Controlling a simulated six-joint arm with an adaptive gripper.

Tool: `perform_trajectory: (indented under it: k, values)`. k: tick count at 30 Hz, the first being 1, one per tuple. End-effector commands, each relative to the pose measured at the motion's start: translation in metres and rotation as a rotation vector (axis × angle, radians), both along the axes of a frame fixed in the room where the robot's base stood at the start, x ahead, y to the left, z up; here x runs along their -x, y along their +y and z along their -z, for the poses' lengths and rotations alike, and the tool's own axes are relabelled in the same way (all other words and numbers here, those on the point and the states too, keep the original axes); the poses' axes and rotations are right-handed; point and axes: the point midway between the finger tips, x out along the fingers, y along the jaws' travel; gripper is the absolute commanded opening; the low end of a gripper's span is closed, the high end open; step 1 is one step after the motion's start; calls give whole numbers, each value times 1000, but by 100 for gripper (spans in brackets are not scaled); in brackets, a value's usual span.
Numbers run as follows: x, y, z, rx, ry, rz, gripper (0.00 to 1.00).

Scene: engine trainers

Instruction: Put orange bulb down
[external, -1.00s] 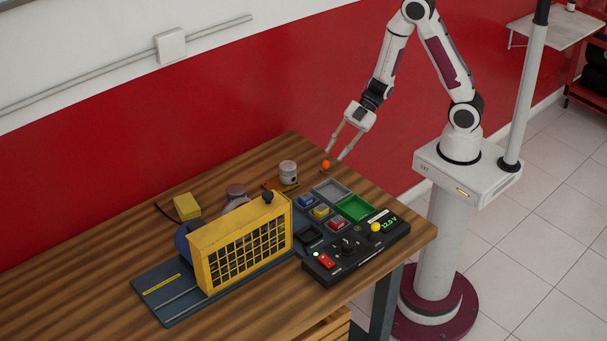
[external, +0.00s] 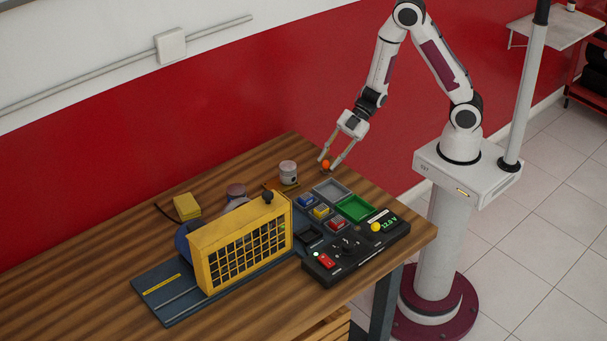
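The orange bulb (external: 326,164) is at the back right of the wooden table, behind the grey tray. A small dark piece seems to be under it, too small to make out. My gripper (external: 326,166) points down and left from above, with one fingertip on each side of the bulb. Its fingers look as far apart as before, and I cannot tell whether they touch the bulb. The bulb appears to be at table level, not lifted.
A grey tray (external: 332,190) and a green tray (external: 355,208) lie in front of the bulb. A black control box (external: 352,250) with a yellow bulb (external: 376,227) and a yellow grille (external: 240,245) stand nearer. Bare wood lies behind.

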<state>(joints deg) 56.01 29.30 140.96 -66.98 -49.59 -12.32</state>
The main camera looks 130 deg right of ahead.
Motion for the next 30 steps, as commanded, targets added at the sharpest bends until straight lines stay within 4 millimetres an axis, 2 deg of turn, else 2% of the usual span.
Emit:
perform_trajectory:
  k: [9, 24, 25, 27, 30]
  values:
    - [-17, 1, 12, 0, 0, -1, 25]
    - [-17, 1, 12, 1, 0, -1, 25]
    - [-17, 1, 12, 1, 0, -1, 23]
    - [-17, 1, 12, 1, 0, -1, 4]
    - [-17, 1, 13, 1, 0, -1, 4]
